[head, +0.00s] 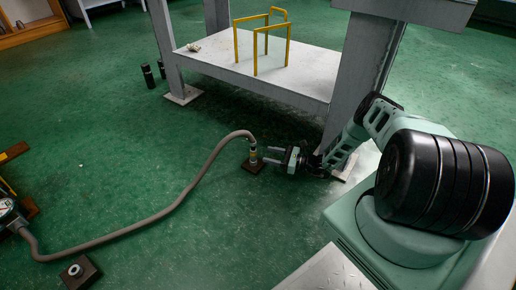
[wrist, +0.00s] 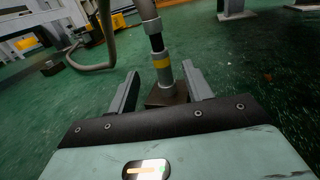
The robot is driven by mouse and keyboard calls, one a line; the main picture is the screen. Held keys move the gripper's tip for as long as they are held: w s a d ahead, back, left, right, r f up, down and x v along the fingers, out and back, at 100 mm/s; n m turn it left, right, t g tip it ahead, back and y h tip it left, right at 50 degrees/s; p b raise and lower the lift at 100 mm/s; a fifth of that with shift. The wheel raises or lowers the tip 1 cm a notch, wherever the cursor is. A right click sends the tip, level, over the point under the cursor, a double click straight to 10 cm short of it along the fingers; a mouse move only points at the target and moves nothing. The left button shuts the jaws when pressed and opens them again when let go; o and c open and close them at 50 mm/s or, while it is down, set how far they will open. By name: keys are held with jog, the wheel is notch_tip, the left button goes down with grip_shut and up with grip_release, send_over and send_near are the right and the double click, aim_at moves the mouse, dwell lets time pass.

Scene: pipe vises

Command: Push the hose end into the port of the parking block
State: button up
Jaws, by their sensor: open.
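In the wrist view the hose end (wrist: 161,62) rises between my fingers, with the block (wrist: 165,97) beyond and below. My gripper (head: 268,155) is open, its fingers on either side of the hose end. A second dark block (head: 88,270) with a pale ring port lies at the lower left. Which one is the parking block, I cannot tell.
A white table with a low shelf (head: 215,52) and yellow rails stands behind my gripper, its grey leg (head: 357,75) close to my arm. A gauge (head: 8,208) sits at the hose's left end. Two black cylinders (head: 148,76) stand behind. The green floor between is clear.

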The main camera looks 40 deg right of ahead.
jog(key=p+v, duration=0.1)
jog(key=v, duration=0.6)
jog(key=shift+s+d+p, duration=0.2)
jog(key=shift+s+p, duration=0.05)
jog(key=shift+p, duration=0.1)
